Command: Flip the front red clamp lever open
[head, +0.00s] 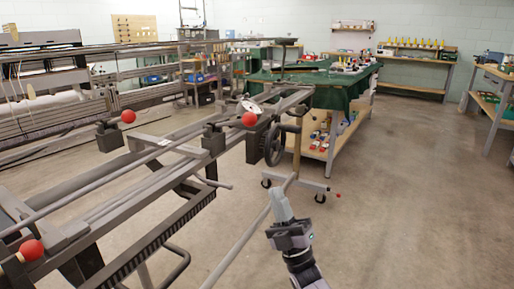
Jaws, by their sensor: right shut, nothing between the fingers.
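Three red ball knobs show on dark clamp blocks of the long grey frame: one at the lower left (31,250), one at the upper left (128,116) and one at the middle right end (249,119). I cannot tell for sure which one is the front lever. My right gripper (281,200) is shut and empty, pointing up over the floor at the lower middle. It is to the right of the frame and below the middle knob, apart from all three knobs. My left gripper is not in view.
A black handwheel (273,144) stands at the frame's right end. A grey bar (240,245) slants beside my right gripper. A wheeled workbench with a green cloth (345,88) stands behind. The concrete floor (420,200) on the right is clear.

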